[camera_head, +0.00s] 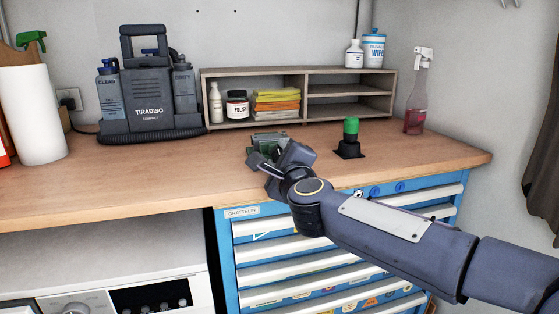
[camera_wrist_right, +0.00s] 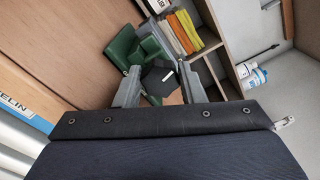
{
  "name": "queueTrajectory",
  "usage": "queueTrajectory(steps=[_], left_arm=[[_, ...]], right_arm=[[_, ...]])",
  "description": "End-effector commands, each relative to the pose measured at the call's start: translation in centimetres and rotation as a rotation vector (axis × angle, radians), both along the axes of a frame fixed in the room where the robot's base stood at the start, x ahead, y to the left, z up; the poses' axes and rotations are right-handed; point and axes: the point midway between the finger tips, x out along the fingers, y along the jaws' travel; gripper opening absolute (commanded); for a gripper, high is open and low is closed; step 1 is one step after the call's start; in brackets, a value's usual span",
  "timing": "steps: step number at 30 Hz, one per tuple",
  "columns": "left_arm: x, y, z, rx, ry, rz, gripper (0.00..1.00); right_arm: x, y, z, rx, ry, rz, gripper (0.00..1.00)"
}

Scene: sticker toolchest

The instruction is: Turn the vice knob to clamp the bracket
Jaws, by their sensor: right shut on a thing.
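The green vice (camera_head: 268,148) stands on the wooden workbench, partly hidden behind my right gripper (camera_head: 266,165). In the right wrist view the green vice body (camera_wrist_right: 128,45) lies just beyond my fingers. The dark knob (camera_wrist_right: 158,78) sits between the two fingers of my right gripper (camera_wrist_right: 161,84), which is shut on it. The knob carries a small light mark. I cannot clearly make out the bracket in either view. My left gripper is not in view.
A black stand with a green top (camera_head: 350,127) is right of the vice. Behind is a wooden shelf (camera_head: 303,72) with yellow and orange cloths (camera_head: 276,100). A spray bottle (camera_head: 416,100) stands at the back right. The bench (camera_head: 150,175) is clear left of the vice.

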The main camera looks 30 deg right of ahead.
Motion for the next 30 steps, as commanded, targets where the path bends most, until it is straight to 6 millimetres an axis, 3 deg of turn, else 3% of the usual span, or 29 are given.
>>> queueTrajectory(steps=[16, 17, 21, 30], left_arm=[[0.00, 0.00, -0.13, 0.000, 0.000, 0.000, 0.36], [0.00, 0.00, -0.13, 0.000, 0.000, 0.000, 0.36], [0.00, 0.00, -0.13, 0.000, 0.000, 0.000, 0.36], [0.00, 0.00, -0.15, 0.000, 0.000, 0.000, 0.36]], right_arm=[[0.01, -0.01, -0.07, 0.023, -0.004, 0.000, 0.13], [0.01, -0.01, -0.07, 0.023, -0.004, 0.000, 0.40], [0.01, -0.01, -0.06, 0.022, -0.005, 0.000, 0.58], [0.02, 0.00, -0.11, 0.022, -0.004, 0.001, 0.58]])
